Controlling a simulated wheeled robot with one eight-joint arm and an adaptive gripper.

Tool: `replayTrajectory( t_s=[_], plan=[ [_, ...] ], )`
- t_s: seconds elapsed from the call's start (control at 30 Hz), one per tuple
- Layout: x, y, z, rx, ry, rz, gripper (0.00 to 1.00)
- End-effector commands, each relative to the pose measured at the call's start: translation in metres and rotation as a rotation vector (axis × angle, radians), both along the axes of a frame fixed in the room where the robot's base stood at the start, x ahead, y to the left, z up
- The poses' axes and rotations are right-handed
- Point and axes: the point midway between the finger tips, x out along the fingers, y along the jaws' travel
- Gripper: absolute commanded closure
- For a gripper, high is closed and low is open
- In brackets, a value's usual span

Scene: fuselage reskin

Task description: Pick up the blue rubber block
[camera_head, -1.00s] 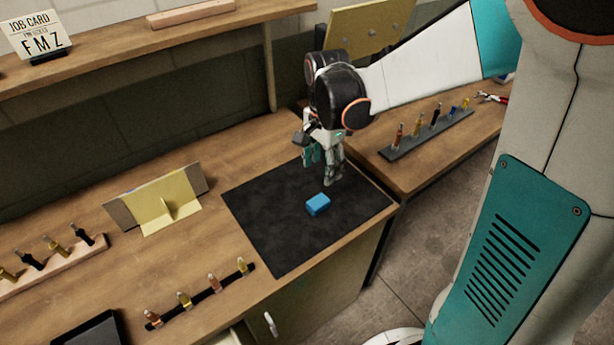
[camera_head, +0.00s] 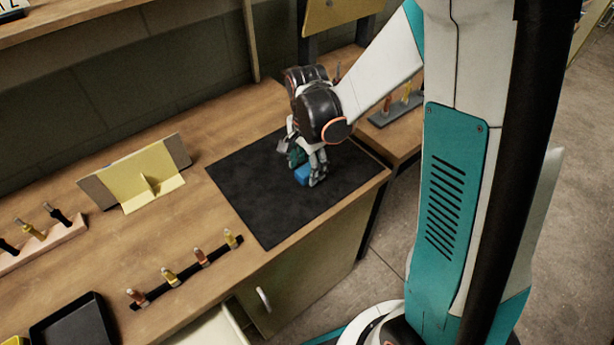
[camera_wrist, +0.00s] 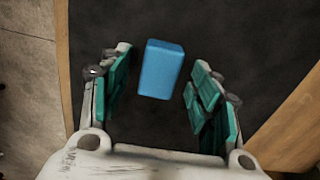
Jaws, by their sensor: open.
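The blue rubber block (camera_head: 301,175) lies on the black mat (camera_head: 255,215) on the workbench. In the head view my gripper (camera_head: 307,172) is down at the mat, right by the block, and its fingers partly hide the block. In the wrist view the block (camera_wrist: 161,69) lies ahead and between the lines of the two teal-padded fingers. My gripper (camera_wrist: 155,85) is open there, with a gap on each side of the block. Neither finger is seen touching it.
A yellow angled panel (camera_head: 145,175) stands left of the mat. A dark strip with several upright fasteners (camera_head: 185,275) lies at the front left, near a black tray (camera_head: 75,325). A second bench with a tool rack (camera_head: 395,110) is at the right. The mat's front is clear.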

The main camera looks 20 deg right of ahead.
Motion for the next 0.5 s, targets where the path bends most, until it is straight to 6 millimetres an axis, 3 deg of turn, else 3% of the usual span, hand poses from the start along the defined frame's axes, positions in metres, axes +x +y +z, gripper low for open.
replayTrajectory(
  t_s=[0.07,0.27,0.5],
  plan=[
    [0.0001,-0.0002,-0.0089,0.000,0.000,0.000,0.43],
    [-0.0002,-0.0002,-0.0083,0.000,0.000,0.000,0.43],
    [-0.0002,-0.0002,-0.0082,0.000,0.000,0.000,0.91]
  ],
)
